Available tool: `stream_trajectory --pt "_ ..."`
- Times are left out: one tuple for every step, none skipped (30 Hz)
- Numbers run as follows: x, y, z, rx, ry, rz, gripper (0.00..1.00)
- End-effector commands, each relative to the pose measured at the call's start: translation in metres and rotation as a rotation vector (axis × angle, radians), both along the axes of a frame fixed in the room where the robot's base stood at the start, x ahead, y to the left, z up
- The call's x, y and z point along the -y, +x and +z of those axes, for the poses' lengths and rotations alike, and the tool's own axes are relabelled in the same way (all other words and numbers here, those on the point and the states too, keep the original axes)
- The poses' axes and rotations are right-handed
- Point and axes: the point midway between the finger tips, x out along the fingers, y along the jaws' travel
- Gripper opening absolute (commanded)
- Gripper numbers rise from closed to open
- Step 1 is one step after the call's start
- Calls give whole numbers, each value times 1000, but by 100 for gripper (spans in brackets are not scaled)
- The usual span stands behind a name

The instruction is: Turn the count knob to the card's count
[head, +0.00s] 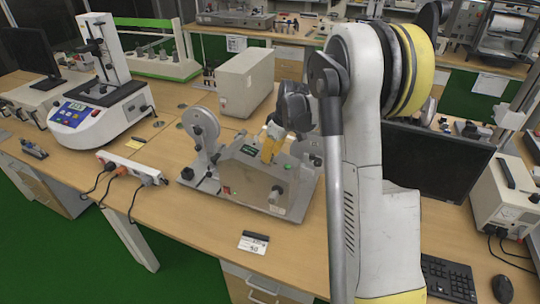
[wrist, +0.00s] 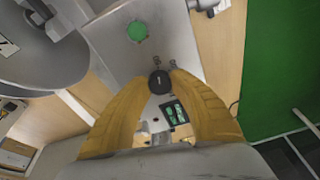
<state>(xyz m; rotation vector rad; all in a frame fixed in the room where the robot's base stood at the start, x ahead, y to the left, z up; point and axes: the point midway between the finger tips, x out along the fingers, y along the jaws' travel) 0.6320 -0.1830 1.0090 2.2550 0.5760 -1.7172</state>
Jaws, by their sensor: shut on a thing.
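The testing machine (head: 243,185) stands on the wooden bench, a grey box with a reel at either side. The count knob (wrist: 159,82), a small black disc with a light mark, sits on its top face. My gripper (wrist: 159,76) has its yellow fingers shut on the knob, one at each side. In the head view my gripper (head: 269,155) points down at the machine's top and hides the knob. A small lit green display (wrist: 176,113) shows between the fingers. The card (head: 253,242) lies flat near the bench's front edge; its number is too small to read surely.
A green button (wrist: 137,31) and small metal posts are near the knob. A beige box (head: 247,82) stands behind the machine, a power strip (head: 131,167) to its left, and a dark monitor (head: 435,174) to its right. Bare bench surrounds the card.

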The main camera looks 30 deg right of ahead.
Motion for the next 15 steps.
stream_trajectory --pt "0 0 0 1 -1 6 0" --pt "0 0 0 1 -1 9 0" --pt "0 0 0 1 -2 12 0" --pt "0 0 0 2 -2 14 0" --pt "0 0 0 2 -3 16 0" --pt "0 0 0 2 -3 17 0" --pt "0 0 0 2 -3 17 0" --pt "0 0 0 2 -3 17 0" --pt "0 0 0 2 -3 17 0" --pt "0 0 0 2 -3 17 0" --pt "0 0 0 2 -3 17 0" --pt "0 0 0 2 -3 17 0" --pt "0 0 0 2 -3 17 0" --pt "0 0 0 2 -3 16 0" --pt "0 0 0 2 -3 16 28"
